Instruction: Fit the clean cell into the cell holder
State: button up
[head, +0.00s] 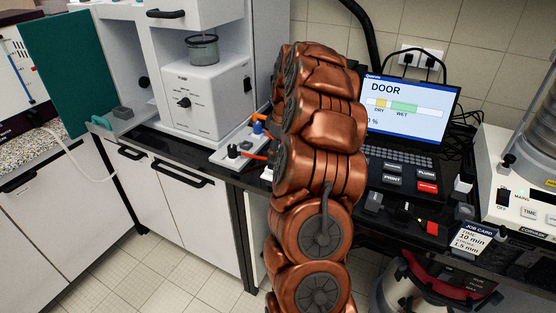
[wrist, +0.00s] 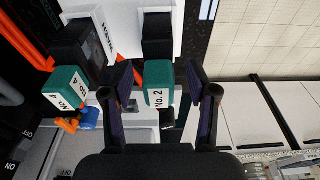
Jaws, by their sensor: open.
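In the wrist view, my gripper (wrist: 162,98) is open, with one dark finger on each side of a teal block labelled No. 2 (wrist: 158,84). I cannot tell whether the fingers touch it. A black part (wrist: 158,35) adjoins the block at its upper end. A second teal block, labelled No. 4 (wrist: 66,88), is to the left, below a black part (wrist: 82,45). Neither block can be told as the clean cell, and I cannot identify the cell holder. In the head view, my copper-coloured arm hides my gripper and the teal blocks.
A white part with upside-down lettering (wrist: 110,25) and a blue and orange fitting (wrist: 78,121) are near the blocks. A laptop (head: 405,110) reading DOOR and a job card (head: 470,238) are right of my arm. A white machine (head: 212,95) stands left.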

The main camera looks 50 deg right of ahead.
jog(key=shift+w+f, duration=0.1)
jog(key=shift+f, duration=0.35)
jog(key=shift+c, duration=0.2)
grip_shut()
